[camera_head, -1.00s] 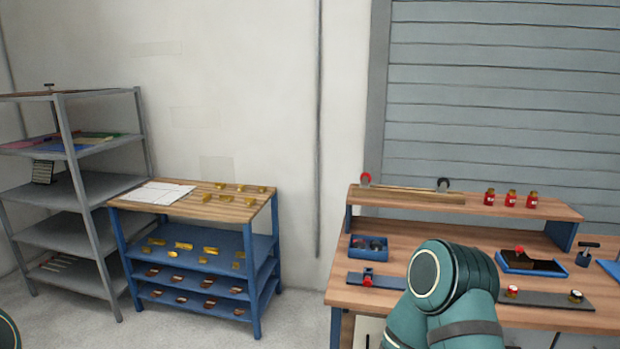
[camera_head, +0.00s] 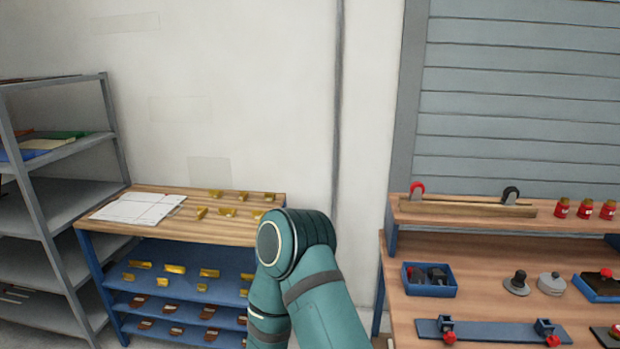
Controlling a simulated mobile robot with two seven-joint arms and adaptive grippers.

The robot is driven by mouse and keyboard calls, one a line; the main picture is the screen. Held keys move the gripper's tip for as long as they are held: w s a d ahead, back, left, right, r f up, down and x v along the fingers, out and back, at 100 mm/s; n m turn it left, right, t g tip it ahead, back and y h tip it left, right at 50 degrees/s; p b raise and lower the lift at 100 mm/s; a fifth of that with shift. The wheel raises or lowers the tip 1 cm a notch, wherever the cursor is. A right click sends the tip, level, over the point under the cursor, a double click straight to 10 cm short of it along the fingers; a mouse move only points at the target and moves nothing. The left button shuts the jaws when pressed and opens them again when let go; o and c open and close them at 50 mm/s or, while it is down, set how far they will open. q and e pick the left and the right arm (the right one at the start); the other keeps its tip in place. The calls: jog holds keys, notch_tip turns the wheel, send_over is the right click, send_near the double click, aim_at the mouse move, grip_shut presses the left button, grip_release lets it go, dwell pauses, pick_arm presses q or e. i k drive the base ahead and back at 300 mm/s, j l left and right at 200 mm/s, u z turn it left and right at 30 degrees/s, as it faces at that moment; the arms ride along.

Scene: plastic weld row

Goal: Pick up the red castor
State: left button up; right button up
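The red castor (camera_head: 417,189) stands at the left end of the raised shelf (camera_head: 480,229) at the back of the wooden workbench on the right. A black castor (camera_head: 511,194) stands to its right on the same shelf, with a long wooden strip (camera_head: 470,207) by them. A teal link of my own arm rises in the lower middle, left of the bench and apart from the castor. Neither of my grippers shows in this view.
Three red jars (camera_head: 585,209) stand further right on the shelf. A blue bin (camera_head: 430,281) and a blue bar with clamps (camera_head: 492,331) are on the workbench (camera_head: 480,262). A blue-framed rack (camera_head: 180,228) with brass pieces and a grey shelf unit (camera_head: 50,215) stand left.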

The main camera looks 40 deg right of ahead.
aim_at(417, 189)
jog(key=i+z, duration=0.35)
jog(key=i+j+z, duration=0.15)
jog(key=z, duration=0.2)
jog(key=i+j+z, duration=0.3)
jog(key=i+z, duration=0.15)
jog(key=z, duration=0.35)
jog(key=i+j+z, duration=0.15)
jog(key=z, duration=0.3)
jog(key=i+j+z, duration=0.15)
jog(key=z, duration=0.35)
jog(key=i+j+z, duration=0.15)
jog(key=z, duration=0.25)
jog(key=i+j+z, duration=0.1)
jog(key=j+z, duration=0.35)
jog(key=z, duration=0.3)
jog(key=i, duration=0.05)
